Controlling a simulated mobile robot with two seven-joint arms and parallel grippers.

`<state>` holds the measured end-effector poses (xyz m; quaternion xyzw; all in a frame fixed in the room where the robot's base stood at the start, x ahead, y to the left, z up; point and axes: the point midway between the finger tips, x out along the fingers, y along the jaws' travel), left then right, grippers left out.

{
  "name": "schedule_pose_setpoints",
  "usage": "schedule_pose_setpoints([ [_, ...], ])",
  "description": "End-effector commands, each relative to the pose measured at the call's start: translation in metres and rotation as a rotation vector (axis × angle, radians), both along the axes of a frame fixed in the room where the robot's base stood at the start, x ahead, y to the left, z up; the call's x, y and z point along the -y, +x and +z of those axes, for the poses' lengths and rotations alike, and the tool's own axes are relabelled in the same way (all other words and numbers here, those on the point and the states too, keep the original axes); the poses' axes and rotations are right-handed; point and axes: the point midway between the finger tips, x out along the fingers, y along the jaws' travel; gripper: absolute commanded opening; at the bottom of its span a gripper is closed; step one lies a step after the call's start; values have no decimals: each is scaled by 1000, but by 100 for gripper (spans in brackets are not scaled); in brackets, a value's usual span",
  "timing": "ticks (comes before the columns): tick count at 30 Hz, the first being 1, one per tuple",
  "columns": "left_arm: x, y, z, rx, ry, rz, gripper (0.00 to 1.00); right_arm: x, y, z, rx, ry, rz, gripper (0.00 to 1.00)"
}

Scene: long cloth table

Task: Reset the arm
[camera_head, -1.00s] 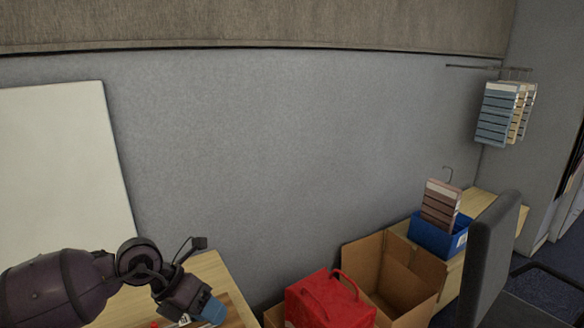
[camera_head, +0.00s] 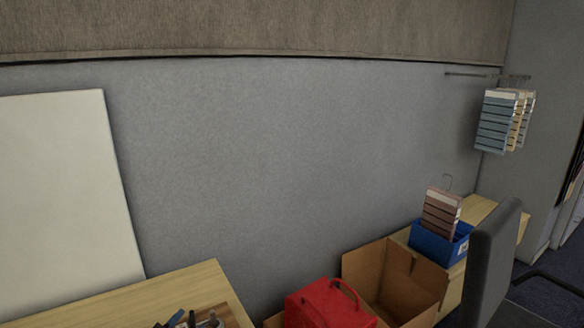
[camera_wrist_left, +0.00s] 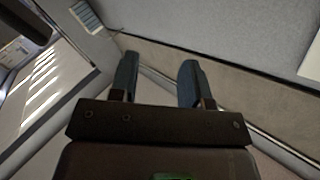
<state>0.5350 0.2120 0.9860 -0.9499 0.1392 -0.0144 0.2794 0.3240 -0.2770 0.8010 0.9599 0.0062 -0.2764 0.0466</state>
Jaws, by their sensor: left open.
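My left gripper (camera_wrist_left: 157,82) shows in the left wrist view with its two blue fingertips apart and nothing between them. Behind the fingers there are only wall, a brown panel and other parts of the room, so it is clear of the table. My left arm and gripper are out of the head view now. My right gripper shows in neither view.
A wooden table (camera_head: 165,287) holds pens and small items at the lower left. A red bag (camera_head: 328,305), an open cardboard box (camera_head: 372,277) and a blue bin (camera_head: 437,243) stand to the right. A dark chair (camera_head: 492,258) is at the right.

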Motion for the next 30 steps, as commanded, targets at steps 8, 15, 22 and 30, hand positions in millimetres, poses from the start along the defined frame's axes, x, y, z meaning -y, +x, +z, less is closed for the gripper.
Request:
schedule_pose_setpoints([
  [8,-41,-89,-105,-341,-294,225,43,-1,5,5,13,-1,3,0],
  [15,-62,-171,-163,-490,-376,381,43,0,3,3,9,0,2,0],
  [22,-64,-209,-184,-555,-385,422,43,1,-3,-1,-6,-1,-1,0],
  [30,-64,-210,-185,-557,-384,424,43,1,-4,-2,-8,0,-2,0],
])
